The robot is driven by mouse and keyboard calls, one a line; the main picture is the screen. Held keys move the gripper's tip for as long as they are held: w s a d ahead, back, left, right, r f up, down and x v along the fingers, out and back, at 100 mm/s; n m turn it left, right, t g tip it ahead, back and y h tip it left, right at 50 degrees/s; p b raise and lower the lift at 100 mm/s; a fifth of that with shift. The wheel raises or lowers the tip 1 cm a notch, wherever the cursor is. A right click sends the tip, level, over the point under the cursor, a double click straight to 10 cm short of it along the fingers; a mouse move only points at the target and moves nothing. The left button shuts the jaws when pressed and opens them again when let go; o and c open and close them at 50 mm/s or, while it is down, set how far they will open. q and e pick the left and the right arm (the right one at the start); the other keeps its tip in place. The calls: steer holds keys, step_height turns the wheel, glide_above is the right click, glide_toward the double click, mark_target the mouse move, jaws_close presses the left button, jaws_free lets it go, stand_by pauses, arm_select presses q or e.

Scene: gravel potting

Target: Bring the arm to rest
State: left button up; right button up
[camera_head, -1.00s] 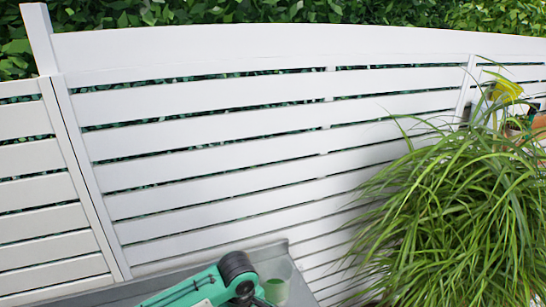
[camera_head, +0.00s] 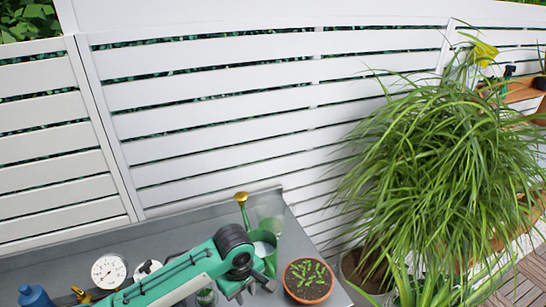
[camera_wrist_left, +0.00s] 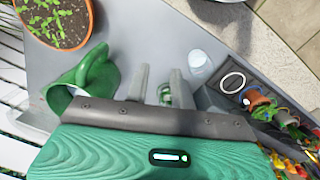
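My left arm reaches in over the grey table (camera_head: 60,262) from the lower left in the head view. Its gripper (camera_head: 252,290) is at the table's front part, left of a terracotta pot with green seedlings (camera_head: 308,282). In the left wrist view the two grey fingers (camera_wrist_left: 159,88) stand apart, with a gap between them and nothing clearly held. My right gripper is in neither view.
A round gauge (camera_head: 109,271) and a blue bottle (camera_head: 34,296) are at left. A large grassy plant (camera_head: 440,150) stands right of the table, before a white fence (camera_head: 230,110).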

arm_select(q)
steer(key=s+f+m+t+h, duration=0.25)
steer(key=s+m, duration=0.35)
steer(key=s, duration=0.3)
steer(key=s+a+m+y, duration=0.3)
steer(key=s+a+m, duration=0.2)
steer(key=s+a, duration=1)
steer(key=s+f+b+x, duration=0.1)
steer(key=s+x, duration=0.2)
steer(key=x, duration=1.4)
steer(key=s+f+b+x, duration=0.1)
steer(key=s+x, duration=0.3)
steer(key=x, duration=1.2)
steer(key=s+a+f+g+b, duration=0.1)
steer(key=s+a+f, duration=0.1)
steer(key=s+f, duration=0.7)
steer(key=s+a+f+b, duration=0.1)
steer(key=s+a+f, duration=0.1)
steer(key=s+f, duration=0.7)
step_height(320, 180, down, 4)
steer(key=shift+s+a+r+g, duration=0.2)
steer(key=shift+s+g, duration=0.15)
